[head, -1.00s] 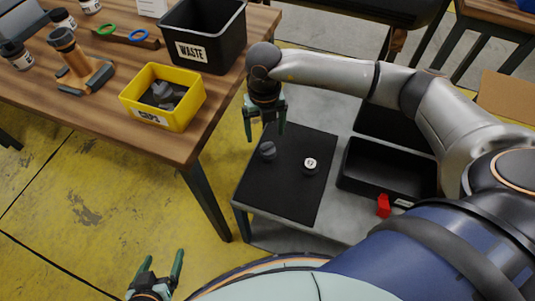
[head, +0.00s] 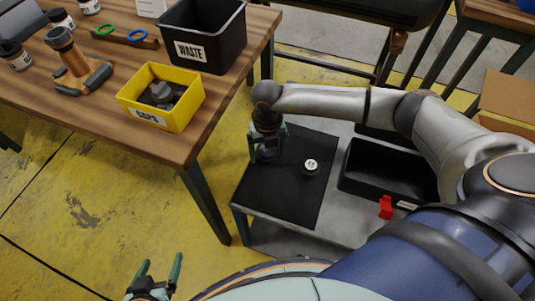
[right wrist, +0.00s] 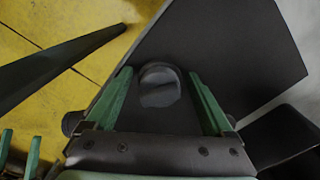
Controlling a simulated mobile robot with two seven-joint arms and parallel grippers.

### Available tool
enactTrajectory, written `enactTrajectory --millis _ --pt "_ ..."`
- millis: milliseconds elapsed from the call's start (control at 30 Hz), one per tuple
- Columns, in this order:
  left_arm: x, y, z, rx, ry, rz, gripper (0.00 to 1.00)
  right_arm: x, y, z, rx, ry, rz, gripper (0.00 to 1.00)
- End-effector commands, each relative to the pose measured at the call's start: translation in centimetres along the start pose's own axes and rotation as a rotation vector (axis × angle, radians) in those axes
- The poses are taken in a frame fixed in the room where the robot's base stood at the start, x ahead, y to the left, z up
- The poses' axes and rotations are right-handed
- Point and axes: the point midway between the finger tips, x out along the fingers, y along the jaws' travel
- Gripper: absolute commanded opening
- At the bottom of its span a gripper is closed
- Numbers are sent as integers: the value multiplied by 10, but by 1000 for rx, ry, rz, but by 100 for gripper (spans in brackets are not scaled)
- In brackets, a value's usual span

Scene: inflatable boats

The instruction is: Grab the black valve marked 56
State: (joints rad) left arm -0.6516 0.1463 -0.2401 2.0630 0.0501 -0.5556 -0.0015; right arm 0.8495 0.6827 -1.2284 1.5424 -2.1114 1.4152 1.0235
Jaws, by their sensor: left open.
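Two small dark valves are on the black mat (head: 290,205). One has a white round label (head: 311,164) on top; its number is too small to read surely. The other is a plain dark valve (head: 267,155), partly hidden by my right gripper (head: 267,157). In the right wrist view this dark valve (right wrist: 159,88) sits between the two green fingers of my right gripper (right wrist: 160,74), with gaps on both sides. No number shows on it. The right fingers are open and point down around it. My left gripper (head: 161,264) is open and empty at the bottom left, above the floor.
A black bin (head: 375,183) and a red piece (head: 386,207) are right of the mat. On the wooden table (head: 120,135) are a yellow caps box (head: 155,118) holding dark pieces, a black waste bin (head: 208,28) and an orange-brown tool (head: 68,58). The mat's front is clear.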

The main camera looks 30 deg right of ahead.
Motion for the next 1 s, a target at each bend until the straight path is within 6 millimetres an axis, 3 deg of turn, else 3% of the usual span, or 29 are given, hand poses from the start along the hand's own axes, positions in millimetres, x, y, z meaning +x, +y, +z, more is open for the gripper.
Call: enactTrajectory --millis 67,700,1000 --pt "0 0 0 0 0 0 87 0 0 0 0 0 0 77" --pt "0 -1 4 -1 -8 -2 87 -1 0 0 0 0 0 7" --pt "0 -1 4 -1 -10 -2 87 -4 0 0 0 -1 0 7"
